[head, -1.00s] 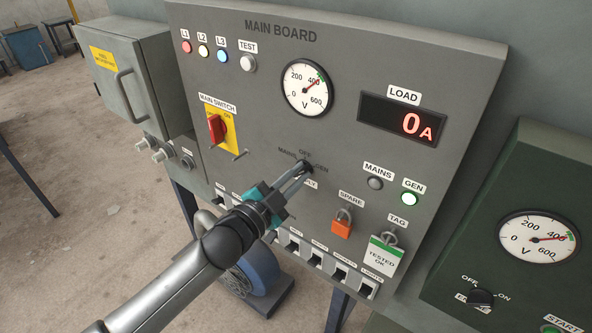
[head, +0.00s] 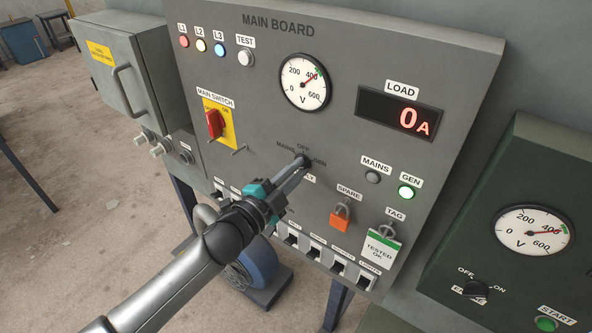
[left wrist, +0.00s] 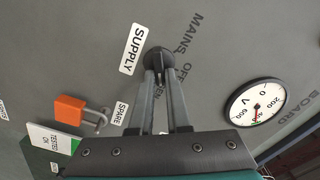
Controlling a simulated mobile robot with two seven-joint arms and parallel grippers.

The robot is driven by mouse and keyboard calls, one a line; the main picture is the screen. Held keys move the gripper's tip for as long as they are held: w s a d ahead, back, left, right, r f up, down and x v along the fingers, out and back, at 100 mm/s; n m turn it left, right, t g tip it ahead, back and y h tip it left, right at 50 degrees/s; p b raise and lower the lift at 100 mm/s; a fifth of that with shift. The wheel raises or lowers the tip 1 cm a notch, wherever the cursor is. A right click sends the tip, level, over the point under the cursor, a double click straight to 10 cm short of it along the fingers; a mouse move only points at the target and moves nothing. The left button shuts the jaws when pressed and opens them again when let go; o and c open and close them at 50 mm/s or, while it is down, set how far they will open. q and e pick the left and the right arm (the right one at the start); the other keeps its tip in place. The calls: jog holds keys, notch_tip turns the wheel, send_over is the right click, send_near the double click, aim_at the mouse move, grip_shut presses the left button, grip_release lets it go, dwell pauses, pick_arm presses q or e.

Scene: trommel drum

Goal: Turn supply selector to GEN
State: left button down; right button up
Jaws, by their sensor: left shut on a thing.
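The supply selector (head: 303,161) is a small dark knob on the grey main board, under the words MAINS, OFF and GEN. My left gripper (head: 298,168) reaches it from the lower left, its fingers shut on the knob. In the left wrist view the round dark selector (left wrist: 159,58) shows between the tips of my left gripper (left wrist: 160,75), below the MAINS and OFF lettering and beside the SUPPLY label. The fingers hide part of the GEN lettering and the SUPPLY label in the head view. Which mark the knob points to cannot be told. My right gripper is not in view.
An orange padlock (head: 341,218) and a TESTED OK tag (head: 380,249) hang right of the gripper. The red main switch (head: 214,124) is at left. Small breakers (head: 314,256) line the bottom.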

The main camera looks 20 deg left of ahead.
pick_arm(q)
jog(key=c, duration=0.9)
grip_release()
jog(key=shift+s, duration=0.1)
jog(key=b+v, duration=0.1)
jog(key=v, duration=1.4)
jog(key=s+a+f+n+g+y+b, duration=0.2)
jog(key=f+n, duration=0.1)
jog(key=f, duration=0.9)
jog(key=s+a+f+n+g+y+b, duration=0.2)
jog(key=a+f+n, duration=0.1)
jog(key=f, duration=0.9)
jog(key=s+a+f+n+g+y+b, duration=0.2)
jog(key=f+n+g, duration=0.1)
jog(key=f, duration=0.9)
jog(key=s+d+f+n+g+b, duration=0.1)
jog(key=s+d+f+g, duration=0.1)
jog(key=s+f, duration=0.6)
jog(key=s+d+f+n+g+b, duration=0.2)
jog(key=s+f+g, duration=0.2)
jog(key=s+f, duration=0.4)
jog(key=s+d+f+n+g+b, duration=0.1)
jog(key=s+d+f+g+b, duration=0.1)
jog(key=s+f, duration=0.6)
jog(key=shift+s+d+f+n+g, duration=0.1)
jog(key=shift+s+d+n+g, duration=0.15)
jog(key=shift+s, duration=0.25)
jog(key=shift+s+d+f+n+g, duration=0.15)
jog(key=shift+s+g, duration=0.1)
jog(key=shift+s, duration=0.25)
